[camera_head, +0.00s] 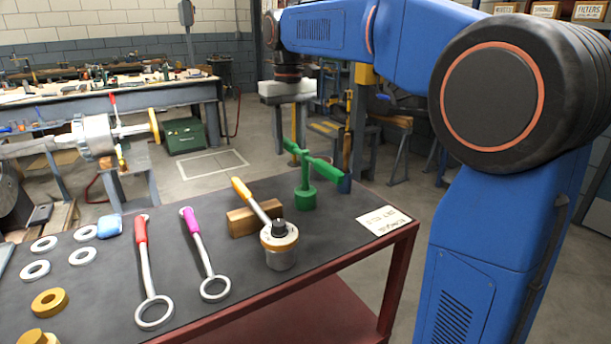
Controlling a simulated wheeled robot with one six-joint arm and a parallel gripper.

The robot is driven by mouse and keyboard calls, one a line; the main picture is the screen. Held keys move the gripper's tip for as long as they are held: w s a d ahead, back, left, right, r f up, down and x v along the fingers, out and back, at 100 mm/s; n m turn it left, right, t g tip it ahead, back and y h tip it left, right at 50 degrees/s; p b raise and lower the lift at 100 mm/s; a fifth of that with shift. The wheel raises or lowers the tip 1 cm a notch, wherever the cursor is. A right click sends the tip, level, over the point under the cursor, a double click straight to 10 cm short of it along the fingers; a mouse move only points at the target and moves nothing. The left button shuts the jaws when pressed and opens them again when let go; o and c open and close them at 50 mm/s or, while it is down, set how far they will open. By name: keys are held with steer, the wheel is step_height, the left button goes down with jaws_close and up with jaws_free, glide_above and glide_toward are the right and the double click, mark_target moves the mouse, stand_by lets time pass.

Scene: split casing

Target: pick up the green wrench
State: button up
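The green wrench (305,179) stands upright at the far side of the dark tabletop, right of the middle. It has a round green base, a short post and a crossbar handle on top. My blue arm comes in from the right and bends down behind the table. Its dark wrist end (288,73) is above and beyond the green wrench, apart from it. A pale block shows just under the wrist. The fingers do not show clearly against the background, so I cannot tell whether they are open or shut. Nothing visible touches the wrench.
Left of the wrench are a wooden block (243,222) and a grey-metal fitting (280,250) with a yellow handle. Red-handled (146,265) and magenta-handled (203,250) ring wrenches lie further left, with several rings. A paper label (384,220) lies at the right corner.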

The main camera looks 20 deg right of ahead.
steer(key=shift+f, duration=1.2)
jaws_close()
steer(key=shift+r, duration=0.15)
step_height(320, 180, up, 10)
steer(key=shift+f, duration=0.1)
stand_by(1.4)
